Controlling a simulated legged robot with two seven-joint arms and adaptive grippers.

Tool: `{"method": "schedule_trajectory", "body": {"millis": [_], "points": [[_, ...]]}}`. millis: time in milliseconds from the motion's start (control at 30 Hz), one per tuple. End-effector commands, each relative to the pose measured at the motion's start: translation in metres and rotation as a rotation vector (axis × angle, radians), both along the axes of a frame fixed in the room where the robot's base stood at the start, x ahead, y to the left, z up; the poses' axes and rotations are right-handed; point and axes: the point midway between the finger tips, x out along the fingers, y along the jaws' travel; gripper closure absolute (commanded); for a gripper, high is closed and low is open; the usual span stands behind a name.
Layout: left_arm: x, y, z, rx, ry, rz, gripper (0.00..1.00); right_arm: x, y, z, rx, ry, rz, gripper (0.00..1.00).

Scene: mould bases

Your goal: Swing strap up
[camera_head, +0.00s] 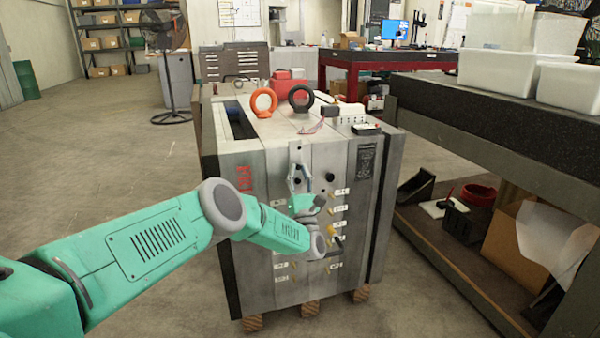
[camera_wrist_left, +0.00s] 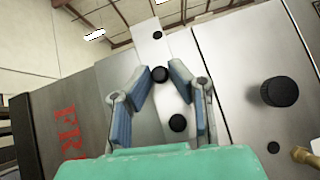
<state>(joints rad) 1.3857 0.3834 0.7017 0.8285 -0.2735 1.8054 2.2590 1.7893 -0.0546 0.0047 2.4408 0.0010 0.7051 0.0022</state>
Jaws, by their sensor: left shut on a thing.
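The mould base (camera_head: 270,200) is a large grey metal block on wooden feet. The strap (camera_head: 296,152) is a narrow metal bar upright on its front face, near the top edge. In the left wrist view the strap (camera_wrist_left: 152,45) carries black round knobs. The gripper and wrist hide the lower part of the strap in the head view. My right gripper is out of view.
An orange lifting ring (camera_head: 263,102) and a black one (camera_head: 301,98) stand on top of the block. Brass fittings and white labels (camera_head: 341,191) sit on its front. A dark workbench (camera_head: 480,110) stands close on the right.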

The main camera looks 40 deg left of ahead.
Motion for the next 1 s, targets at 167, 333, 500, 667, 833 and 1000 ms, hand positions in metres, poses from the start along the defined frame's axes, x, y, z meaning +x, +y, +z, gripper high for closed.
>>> {"method": "schedule_trajectory", "body": {"millis": [167,333,500,667,833,1000], "points": [[-0.001,0.001,-0.002,-0.001,0.005,0.001,0.64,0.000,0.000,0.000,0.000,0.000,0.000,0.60],[0.000,0.000,-0.001,0.000,0.003,0.000,0.64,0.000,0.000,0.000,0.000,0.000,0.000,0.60],[-0.003,-0.003,-0.005,0.000,0.004,-0.002,0.64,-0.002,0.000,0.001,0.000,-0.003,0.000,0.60],[-0.016,-0.016,-0.024,-0.001,0.006,-0.002,0.64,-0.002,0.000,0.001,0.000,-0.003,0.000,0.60],[-0.035,-0.033,-0.051,-0.002,0.007,-0.002,0.64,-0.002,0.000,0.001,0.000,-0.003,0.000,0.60],[-0.051,-0.048,-0.074,-0.003,0.007,-0.001,0.64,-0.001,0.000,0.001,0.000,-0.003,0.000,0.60]]}}
